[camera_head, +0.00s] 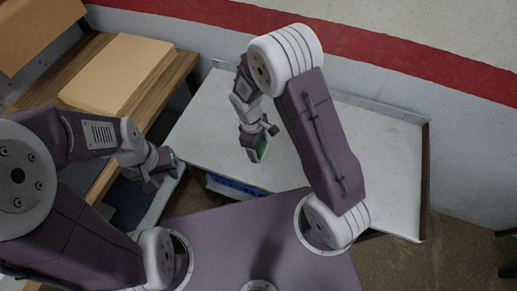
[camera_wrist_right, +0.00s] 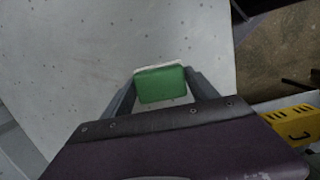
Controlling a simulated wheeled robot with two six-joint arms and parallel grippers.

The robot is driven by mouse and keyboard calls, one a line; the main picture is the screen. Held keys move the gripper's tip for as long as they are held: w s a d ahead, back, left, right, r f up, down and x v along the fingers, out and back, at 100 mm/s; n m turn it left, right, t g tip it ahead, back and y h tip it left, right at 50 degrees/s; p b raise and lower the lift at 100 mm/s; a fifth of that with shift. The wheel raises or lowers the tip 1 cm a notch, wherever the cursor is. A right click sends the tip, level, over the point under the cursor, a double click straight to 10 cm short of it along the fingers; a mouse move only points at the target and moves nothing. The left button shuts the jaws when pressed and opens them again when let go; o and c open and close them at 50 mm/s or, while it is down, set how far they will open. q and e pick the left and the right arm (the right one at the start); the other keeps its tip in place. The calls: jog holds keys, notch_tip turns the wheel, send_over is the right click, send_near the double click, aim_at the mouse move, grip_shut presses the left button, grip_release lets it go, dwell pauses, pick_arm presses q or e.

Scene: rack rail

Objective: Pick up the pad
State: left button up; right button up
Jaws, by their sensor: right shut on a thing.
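The pad is a small green block with a pale edge, seen between the fingers in the right wrist view (camera_wrist_right: 161,85). In the head view my right gripper (camera_head: 256,146) is over the front left part of the white table (camera_head: 375,150). I cannot tell whether the pad touches the tabletop. My left gripper (camera_head: 168,168) is left of the white table; its jaws are too small to read.
A wooden bench (camera_head: 160,95) with a cardboard box (camera_head: 118,75) on it stands at the left. A blue item (camera_head: 232,186) shows under the table's front edge. A yellow case (camera_wrist_right: 293,124) shows at the right wrist view's right. The table's right part is clear.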

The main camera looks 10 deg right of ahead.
aim_at(260, 148)
notch_tip(260, 148, up, 4)
jog(key=shift+r, duration=0.25)
jog(key=s+d+r, duration=0.2)
jog(key=s+r, duration=0.4)
jog(key=s, duration=0.5)
jog(key=shift+s+r, duration=0.25)
